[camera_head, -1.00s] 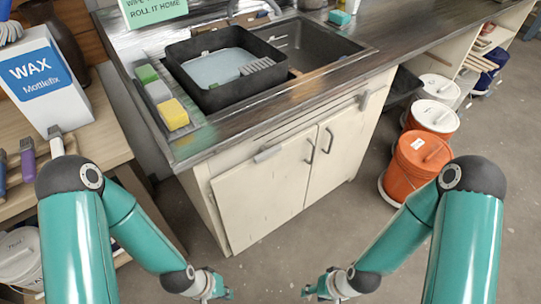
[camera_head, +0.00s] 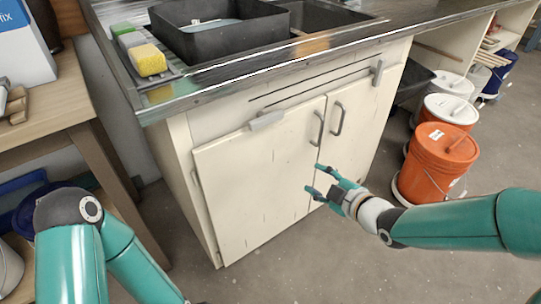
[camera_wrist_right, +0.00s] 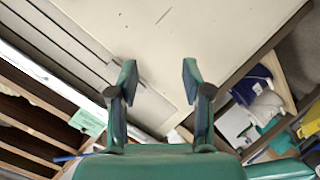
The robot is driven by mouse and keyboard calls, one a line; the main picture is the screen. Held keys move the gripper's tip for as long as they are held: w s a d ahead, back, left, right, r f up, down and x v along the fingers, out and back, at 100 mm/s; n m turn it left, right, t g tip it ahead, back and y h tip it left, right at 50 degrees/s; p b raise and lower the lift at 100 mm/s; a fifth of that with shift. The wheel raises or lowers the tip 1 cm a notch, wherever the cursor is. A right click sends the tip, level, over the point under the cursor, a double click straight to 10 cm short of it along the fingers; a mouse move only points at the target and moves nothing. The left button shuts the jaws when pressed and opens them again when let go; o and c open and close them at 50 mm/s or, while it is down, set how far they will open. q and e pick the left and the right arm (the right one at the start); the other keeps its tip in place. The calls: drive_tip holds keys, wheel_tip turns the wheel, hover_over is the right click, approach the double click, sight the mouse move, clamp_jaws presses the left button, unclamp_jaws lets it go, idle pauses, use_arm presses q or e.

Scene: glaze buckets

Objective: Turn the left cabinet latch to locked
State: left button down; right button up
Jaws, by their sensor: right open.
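The left cabinet latch (camera_head: 266,121) is a grey bar lying nearly level across the top edge of the left cabinet door (camera_head: 258,185). The right latch (camera_head: 377,72) stands upright above the right door (camera_head: 355,120). My right gripper (camera_head: 322,181) is open and empty in front of the doors, below and right of the left latch and apart from it. In the right wrist view its two fingers (camera_wrist_right: 157,98) are spread, with a grey bar, likely the left latch (camera_wrist_right: 150,108), between and beyond them. My left gripper is out of view below the frame.
Two door handles (camera_head: 318,128) stick out near the doors' meeting edge. The counter (camera_head: 240,72) overhangs the cabinet. An orange bucket (camera_head: 436,165) stands at the right, a wooden table (camera_head: 60,120) at the left. The floor in front is clear.

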wheel_tip(320, 180, up, 6)
drive_tip(key=a+n+t+y+b, duration=0.1)
drive_tip(key=n+t+y+b, duration=0.15)
drive_tip(key=n+b, duration=0.5)
drive_tip(key=n, duration=0.2)
approach(268, 123)
drive_tip(key=shift+m+y, duration=0.25)
drive_tip(key=shift+y, duration=0.2)
drive_tip(key=x, duration=0.8)
drive_tip(key=shift+w+f+b, duration=0.2)
drive_tip(key=shift+w+b, duration=0.2)
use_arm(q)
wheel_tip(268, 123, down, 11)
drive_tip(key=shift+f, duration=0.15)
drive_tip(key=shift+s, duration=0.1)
use_arm(e)
clamp_jaws()
drive_tip(key=shift+a, duration=0.15)
